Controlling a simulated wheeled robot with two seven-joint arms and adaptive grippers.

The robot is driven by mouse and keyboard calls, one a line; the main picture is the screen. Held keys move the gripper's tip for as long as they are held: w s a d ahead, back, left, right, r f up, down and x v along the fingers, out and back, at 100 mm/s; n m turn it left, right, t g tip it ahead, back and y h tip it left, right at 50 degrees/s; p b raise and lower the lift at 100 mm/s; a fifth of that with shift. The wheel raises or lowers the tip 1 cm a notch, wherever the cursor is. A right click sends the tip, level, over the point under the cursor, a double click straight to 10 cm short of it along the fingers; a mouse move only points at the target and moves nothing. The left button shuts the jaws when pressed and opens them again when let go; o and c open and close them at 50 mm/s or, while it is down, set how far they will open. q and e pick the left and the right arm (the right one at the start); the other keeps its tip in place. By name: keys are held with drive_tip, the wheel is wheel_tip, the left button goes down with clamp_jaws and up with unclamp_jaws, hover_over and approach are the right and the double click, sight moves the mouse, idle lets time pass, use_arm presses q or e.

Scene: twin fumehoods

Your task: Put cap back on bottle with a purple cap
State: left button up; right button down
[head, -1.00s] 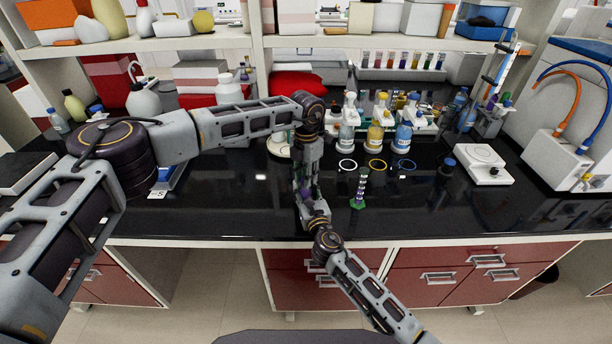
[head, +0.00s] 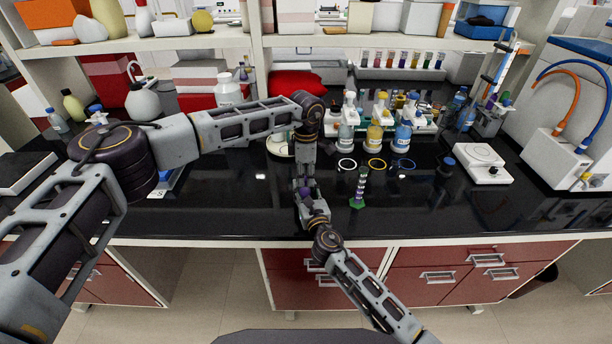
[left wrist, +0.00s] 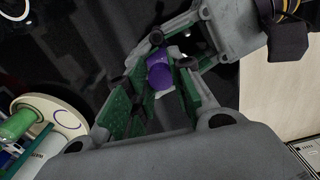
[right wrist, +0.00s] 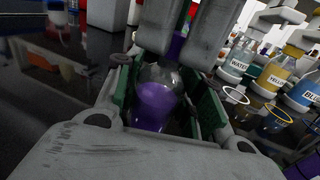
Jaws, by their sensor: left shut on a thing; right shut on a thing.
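A bottle with purple liquid (right wrist: 155,105) is held between the fingers of my right gripper (head: 308,203), which is shut on it. My left gripper (head: 304,184) is directly above it, pointing down and shut on the purple cap (left wrist: 160,75). In the right wrist view, purple (right wrist: 177,46) shows between the left fingers at the top of the bottle. The cap and bottle mouth are lined up closely. The left fingers hide the join, so I cannot tell whether the cap is seated. Both are held above the front part of the black bench (head: 230,215).
Bottles with blue, yellow and clear liquid, such as the yellow one (head: 374,139), stand behind coloured rings (head: 376,164). A green-footed stand (head: 358,202) is close to the right of my grippers. A white scale (head: 485,165) is farther right. The bench at front left is clear.

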use_arm(q)
drive_tip(key=m, duration=0.6)
drive_tip(key=shift+s+m, duration=0.1)
drive_tip(key=shift+m, duration=0.2)
drive_tip(key=m, duration=0.5)
drive_tip(key=shift+m, duration=0.3)
drive_tip(key=m, duration=0.6)
drive_tip(key=shift+a, duration=0.15)
drive_tip(key=m, duration=0.6)
drive_tip(key=o, duration=0.6)
drive_tip(key=shift+a, duration=0.1)
drive_tip(key=shift+r, duration=2.2)
drive_tip(key=shift+s+f, duration=0.1)
